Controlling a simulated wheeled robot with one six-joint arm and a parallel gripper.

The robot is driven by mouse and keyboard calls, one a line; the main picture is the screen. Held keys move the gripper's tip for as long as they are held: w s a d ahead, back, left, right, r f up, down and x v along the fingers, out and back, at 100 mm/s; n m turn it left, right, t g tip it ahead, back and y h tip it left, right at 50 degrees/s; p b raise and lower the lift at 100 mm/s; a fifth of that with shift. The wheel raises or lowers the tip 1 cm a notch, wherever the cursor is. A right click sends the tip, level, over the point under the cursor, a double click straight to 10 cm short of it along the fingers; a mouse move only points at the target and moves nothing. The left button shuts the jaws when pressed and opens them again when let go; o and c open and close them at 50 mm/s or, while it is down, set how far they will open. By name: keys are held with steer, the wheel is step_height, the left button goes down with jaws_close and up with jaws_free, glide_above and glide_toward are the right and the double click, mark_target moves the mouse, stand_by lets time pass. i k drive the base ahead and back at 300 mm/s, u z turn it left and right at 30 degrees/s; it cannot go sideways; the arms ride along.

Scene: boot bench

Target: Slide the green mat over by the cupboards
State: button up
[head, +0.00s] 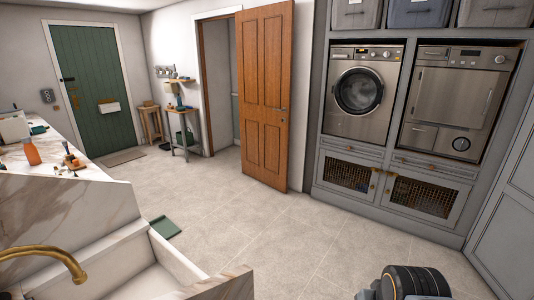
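The green mat (165,228) lies flat on the tiled floor, left of the middle, close to the foot of the white and marble sink unit. The grey cupboards (388,163) stand along the right side, with mesh-fronted doors low down. Open floor lies between the mat and the cupboards. My gripper is not in view; only a dark rounded part of my arm shows at the bottom right.
A brown door (263,95) stands open at the middle back. A washing machine (359,90) and a second appliance (455,104) are built into the cupboards. A marble counter (50,153) and brass tap (45,257) are at left. A beige doormat (124,157) lies by the green door (93,85).

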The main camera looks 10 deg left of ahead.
mark_target(162, 225)
steer(key=u, duration=0.05)
steer(key=i, duration=1.5)
steer(key=u, duration=0.8)
steer(key=i, duration=1.2)
steer(key=u, duration=0.8)
steer(key=i, duration=2.85)
steer(key=u, duration=0.65)
steer(key=i, duration=0.35)
steer(key=u, duration=0.15)
